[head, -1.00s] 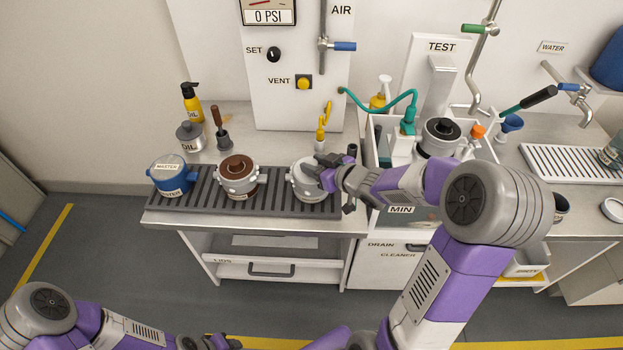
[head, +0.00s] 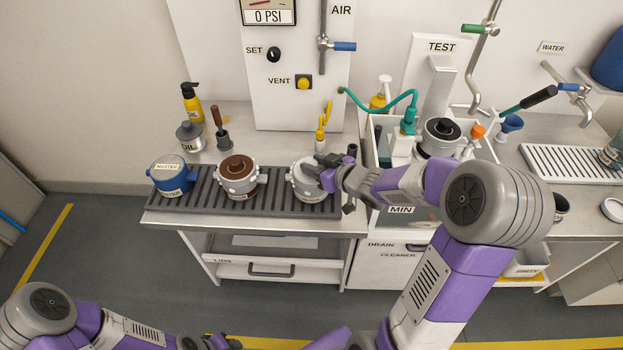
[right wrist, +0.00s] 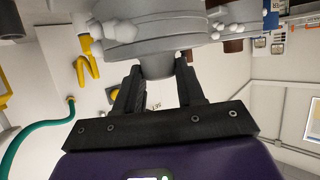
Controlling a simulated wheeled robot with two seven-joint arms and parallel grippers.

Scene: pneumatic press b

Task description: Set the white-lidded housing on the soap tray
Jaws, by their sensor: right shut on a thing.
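The white-lidded housing (head: 304,184) is a pale grey pot at the right end of the dark ribbed rack on the left bench. My right gripper (head: 325,170) reaches it from the right and is shut on its side, partly covering it. In the right wrist view the fingers (right wrist: 158,88) close around a grey stub on the housing (right wrist: 150,38). No tray in view is labelled soap; a white ribbed tray (head: 578,166) lies on the right-hand counter. My left gripper (head: 208,344) shows only partly at the bottom edge; its jaws are unclear.
On the rack (head: 275,204) stand a brown-lidded housing (head: 237,186) and a blue master housing (head: 172,180). The white test basin (head: 480,145), with a dark-lidded housing (head: 440,135) and green hose (head: 385,103), lies between rack and white tray. A grey bowl-like item sits at the right edge.

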